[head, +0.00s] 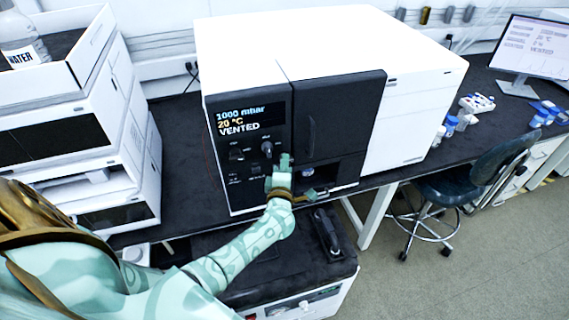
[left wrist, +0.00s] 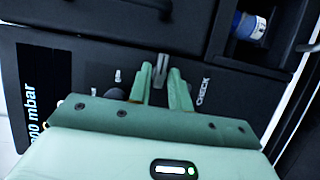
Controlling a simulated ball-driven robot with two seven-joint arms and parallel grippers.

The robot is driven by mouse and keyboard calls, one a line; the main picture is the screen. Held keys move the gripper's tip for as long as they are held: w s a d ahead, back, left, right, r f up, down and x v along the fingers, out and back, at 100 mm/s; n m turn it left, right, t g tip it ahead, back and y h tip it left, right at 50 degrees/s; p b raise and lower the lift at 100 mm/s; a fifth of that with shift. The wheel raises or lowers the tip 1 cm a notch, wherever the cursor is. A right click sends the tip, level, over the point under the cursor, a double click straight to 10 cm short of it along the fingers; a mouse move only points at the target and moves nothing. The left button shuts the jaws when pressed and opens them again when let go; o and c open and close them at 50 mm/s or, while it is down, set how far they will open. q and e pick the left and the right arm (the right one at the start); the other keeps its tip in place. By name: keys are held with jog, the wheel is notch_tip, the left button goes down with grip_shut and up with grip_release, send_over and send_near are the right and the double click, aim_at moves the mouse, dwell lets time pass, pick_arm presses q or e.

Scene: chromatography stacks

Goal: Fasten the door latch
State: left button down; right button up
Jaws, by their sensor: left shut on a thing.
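The black door (head: 335,115) of the white instrument (head: 330,45) looks shut in the head view, with its bar handle (head: 312,135) upright. The latch is hidden behind the gripper in the head view. I cannot tell whether it is engaged. My right gripper is not in view.
An open bay under the door holds a blue-capped vial (left wrist: 250,27). A black-topped cart (head: 285,265) stands below. A stool (head: 470,180) is at the right.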

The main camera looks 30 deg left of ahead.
pick_arm(q)
jog(key=shift+f, duration=0.1)
jog(key=c, duration=1.5)
grip_release()
jog(key=p+v, duration=0.1)
jog(key=v, duration=1.5)
jog(key=shift+s+d, duration=0.15)
